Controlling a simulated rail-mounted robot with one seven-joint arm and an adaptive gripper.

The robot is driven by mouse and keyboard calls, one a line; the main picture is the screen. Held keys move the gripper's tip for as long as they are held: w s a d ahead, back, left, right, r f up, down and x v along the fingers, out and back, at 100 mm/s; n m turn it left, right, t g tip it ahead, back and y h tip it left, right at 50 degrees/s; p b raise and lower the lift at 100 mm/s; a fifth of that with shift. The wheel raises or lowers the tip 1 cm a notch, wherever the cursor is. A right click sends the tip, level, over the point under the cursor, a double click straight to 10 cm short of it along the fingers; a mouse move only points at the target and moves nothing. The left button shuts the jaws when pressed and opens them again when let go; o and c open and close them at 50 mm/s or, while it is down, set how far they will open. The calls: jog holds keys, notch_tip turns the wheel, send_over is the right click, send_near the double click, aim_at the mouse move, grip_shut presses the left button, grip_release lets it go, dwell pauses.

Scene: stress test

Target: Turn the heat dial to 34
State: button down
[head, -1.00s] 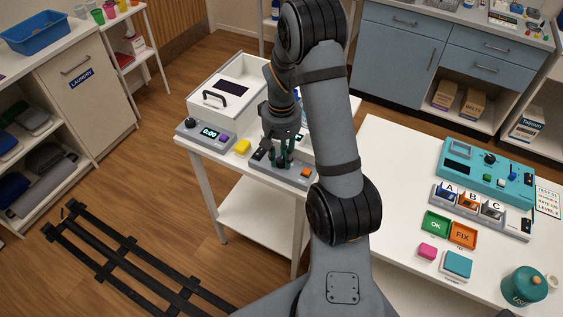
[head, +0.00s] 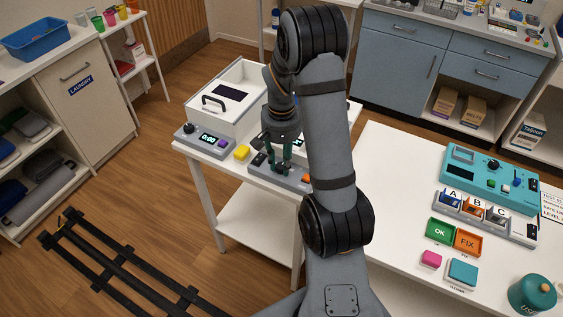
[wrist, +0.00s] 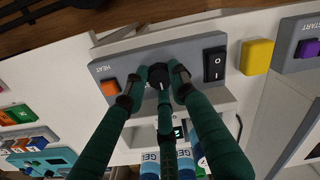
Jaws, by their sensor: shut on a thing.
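The grey heat panel (wrist: 130,66) is marked HEAT and also shows in the head view (head: 262,171). Its black round dial (wrist: 158,74) has a pale mark near its lower edge. An orange button (wrist: 109,88) sits to one side of the dial and a black rocker switch (wrist: 214,62) to the other. My gripper (wrist: 154,84) has dark green fingers closed around the dial; it also shows in the head view (head: 280,165). A small lit display (wrist: 180,132) is mostly hidden behind the fingers, and its figure cannot be read.
A yellow block (head: 242,152) and a timer panel (head: 207,146) reading 0:00 are beside the heat panel. A white box (head: 205,102) with a black handle stands behind. The white table (head: 390,165) at right holds a teal device (head: 465,180) and trays.

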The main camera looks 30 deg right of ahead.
aim_at(281, 165)
jog(key=c, duration=1.4)
grip_release()
jog(key=shift+c, duration=0.2)
jog(key=shift+w+r, duration=0.1)
jog(key=shift+r, duration=0.45)
notch_tip(281, 165, up, 7)
jog(key=shift+f, duration=0.1)
